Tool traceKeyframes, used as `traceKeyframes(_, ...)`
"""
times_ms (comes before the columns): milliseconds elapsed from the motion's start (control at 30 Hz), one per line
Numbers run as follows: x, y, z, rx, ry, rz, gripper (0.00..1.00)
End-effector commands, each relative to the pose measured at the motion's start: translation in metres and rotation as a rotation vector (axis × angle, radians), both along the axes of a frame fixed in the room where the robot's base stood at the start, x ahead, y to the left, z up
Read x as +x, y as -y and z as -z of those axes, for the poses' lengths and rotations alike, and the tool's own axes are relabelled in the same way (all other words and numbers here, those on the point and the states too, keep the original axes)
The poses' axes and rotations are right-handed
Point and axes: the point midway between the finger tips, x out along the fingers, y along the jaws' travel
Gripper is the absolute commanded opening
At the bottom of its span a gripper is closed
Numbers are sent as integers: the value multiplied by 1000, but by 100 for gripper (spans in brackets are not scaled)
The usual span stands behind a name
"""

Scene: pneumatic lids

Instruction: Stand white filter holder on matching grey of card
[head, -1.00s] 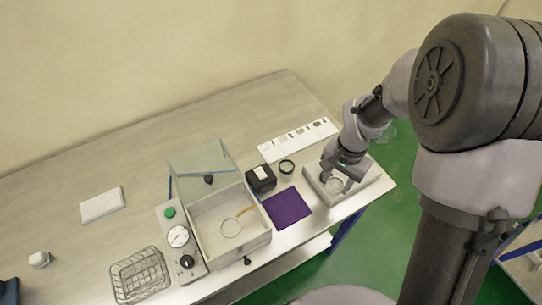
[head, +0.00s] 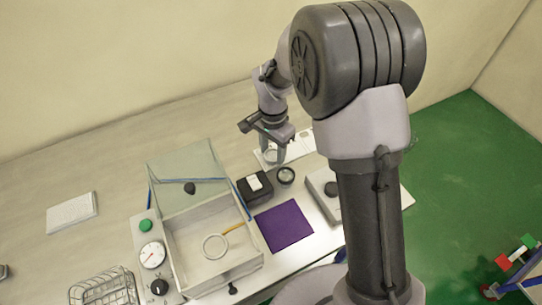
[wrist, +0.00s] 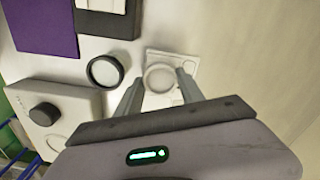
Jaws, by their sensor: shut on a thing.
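My gripper (head: 272,153) is shut on the white filter holder (wrist: 160,78), a pale round ring, which shows between the two fingers in the wrist view. The white card (head: 301,145) lies near the back of the bench, partly hidden by my gripper and arm. In the wrist view part of the card (wrist: 186,62) shows behind the holder. The holder is over or at the card; I cannot tell whether it touches. The grey patches are mostly hidden or too small to tell apart.
A dark-rimmed ring (head: 286,175) and a black box (head: 255,187) stand close by. A purple mat (head: 283,226) lies in front. A grey block with a dark knob (head: 331,188) is at right. An open-lidded box (head: 185,262) holds another pale ring (head: 215,246).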

Motion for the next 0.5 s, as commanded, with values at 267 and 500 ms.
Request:
traceKeyframes(267,0,0,9,0,0,-1,1)
traceKeyframes(500,0,0,12,0,0,-1,67)
